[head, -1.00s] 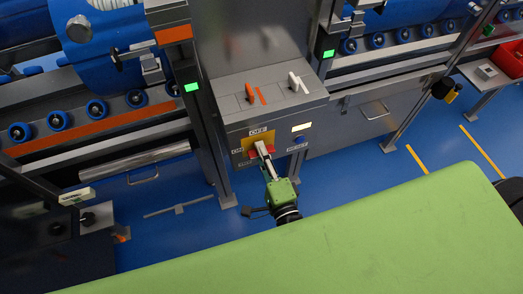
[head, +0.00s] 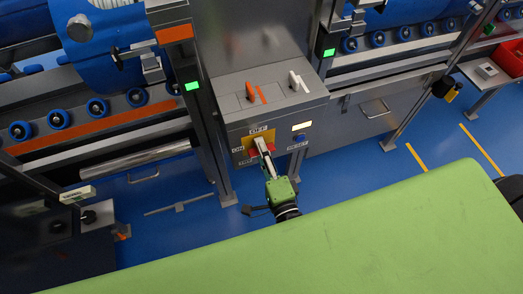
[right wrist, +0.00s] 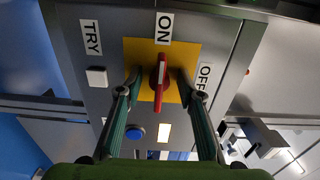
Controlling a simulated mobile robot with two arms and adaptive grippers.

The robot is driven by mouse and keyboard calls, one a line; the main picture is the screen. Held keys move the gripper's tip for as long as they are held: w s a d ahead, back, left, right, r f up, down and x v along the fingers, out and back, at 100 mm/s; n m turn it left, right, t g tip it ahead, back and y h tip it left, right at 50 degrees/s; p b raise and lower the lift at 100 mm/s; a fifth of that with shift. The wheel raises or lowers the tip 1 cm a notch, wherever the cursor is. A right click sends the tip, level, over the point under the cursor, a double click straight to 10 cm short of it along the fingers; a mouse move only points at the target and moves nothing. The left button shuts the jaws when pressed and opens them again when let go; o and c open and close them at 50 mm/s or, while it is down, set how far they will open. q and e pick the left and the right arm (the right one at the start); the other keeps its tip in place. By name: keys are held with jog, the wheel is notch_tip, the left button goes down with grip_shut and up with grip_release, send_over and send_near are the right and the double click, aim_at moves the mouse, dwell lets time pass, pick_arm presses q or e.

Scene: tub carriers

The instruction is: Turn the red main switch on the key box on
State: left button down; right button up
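The key box (head: 228,113) stands mid-view with a yellow switch plate (right wrist: 188,52) on its front. The red main switch (right wrist: 160,80) is a bar handle on that plate. In the right wrist view it stands upright in the picture, its upper end towards the ON label (right wrist: 164,28). The OFF label (right wrist: 204,77) is to its right and TRY (right wrist: 90,37) to its left. My right gripper (right wrist: 157,82) is open, one finger on each side of the handle with gaps visible. In the head view my right gripper (head: 264,158) partly hides the switch. My left gripper is not in view.
A blue button (right wrist: 135,132), a white button (right wrist: 97,77) and a lit panel (right wrist: 164,132) surround the switch. The box top carries an orange lever (head: 250,91) and a white lever (head: 295,81). My green body cover fills the lower head view.

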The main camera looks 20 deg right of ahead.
jog(key=s, duration=1.2)
jog(key=shift+d, duration=0.2)
jog(key=s+f+n+g+y, duration=0.1)
jog(key=s+f+n+g, duration=0.2)
jog(key=f, duration=0.6)
jog(key=s+f+n+g, duration=0.1)
jog(key=f+n+g, duration=0.1)
jog(key=f+n, duration=0.5)
jog(key=s+f+n+g+y, duration=0.1)
jog(key=s+f+g, duration=0.15)
jog(key=f, duration=0.85)
jog(key=s+d+f+n+g+h, duration=0.1)
jog(key=s+d+f+n+g, duration=0.3)
jog(key=s+f, duration=0.4)
jog(key=s+d+f+n+g+h, duration=0.1)
jog(key=s+d+f+n+g, duration=0.4)
jog(key=s+f, duration=0.3)
jog(key=s+d, duration=0.1)
jog(key=s, duration=0.2)
jog(key=shift+f+h, duration=0.15)
jog(key=shift+h, duration=0.15)
